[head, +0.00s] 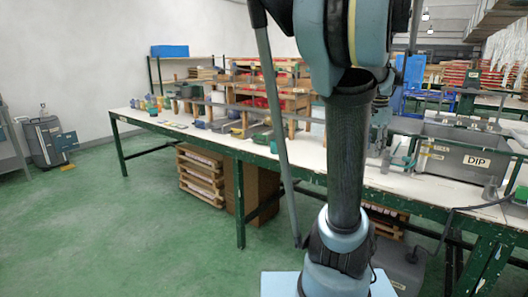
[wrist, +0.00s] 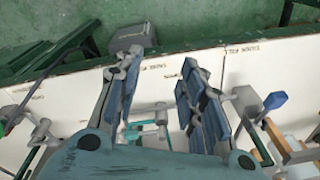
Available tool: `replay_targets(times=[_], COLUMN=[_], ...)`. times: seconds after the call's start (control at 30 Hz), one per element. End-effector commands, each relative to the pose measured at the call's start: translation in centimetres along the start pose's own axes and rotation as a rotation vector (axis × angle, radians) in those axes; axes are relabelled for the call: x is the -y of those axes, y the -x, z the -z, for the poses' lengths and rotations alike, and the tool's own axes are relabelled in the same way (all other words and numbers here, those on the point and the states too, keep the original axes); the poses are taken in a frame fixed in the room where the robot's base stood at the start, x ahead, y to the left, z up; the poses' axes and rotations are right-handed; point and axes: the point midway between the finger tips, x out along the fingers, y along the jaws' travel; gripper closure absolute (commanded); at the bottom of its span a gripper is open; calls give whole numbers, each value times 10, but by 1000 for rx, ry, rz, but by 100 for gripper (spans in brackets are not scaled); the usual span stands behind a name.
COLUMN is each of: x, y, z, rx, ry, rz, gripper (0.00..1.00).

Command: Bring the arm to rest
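My arm (head: 345,165) rises through the middle of the head view and runs out of the top of the picture. My gripper is not seen there. In the wrist view my gripper (wrist: 160,95) has its two blue-padded fingers spread apart, with a clear gap between them. Nothing is held in it. Beyond the fingers lies the white table top (wrist: 265,62). A teal clamp-like thing (wrist: 150,131) shows between and below the fingers, apart from them as far as I can tell.
The long green-framed table (head: 150,124) spans the head view. A grey tank marked DIP (head: 455,160) stands at its right end. In the wrist view a blue-and-grey handled tool (wrist: 275,100) and wooden pieces (wrist: 290,145) lie right of my gripper. Green floor (head: 120,235) is open at left.

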Motion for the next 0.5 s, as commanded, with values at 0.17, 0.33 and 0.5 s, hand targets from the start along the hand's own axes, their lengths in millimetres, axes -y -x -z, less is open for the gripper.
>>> replay_targets(times=[0.17, 0.33, 0.5], x=[4, -1, -12], y=[-23, -50, -82], z=[-68, -126, -178], rx=[-12, -24, -39], ry=[224, 437, 648], rz=[21, 40, 60], gripper=[63, 63, 63])
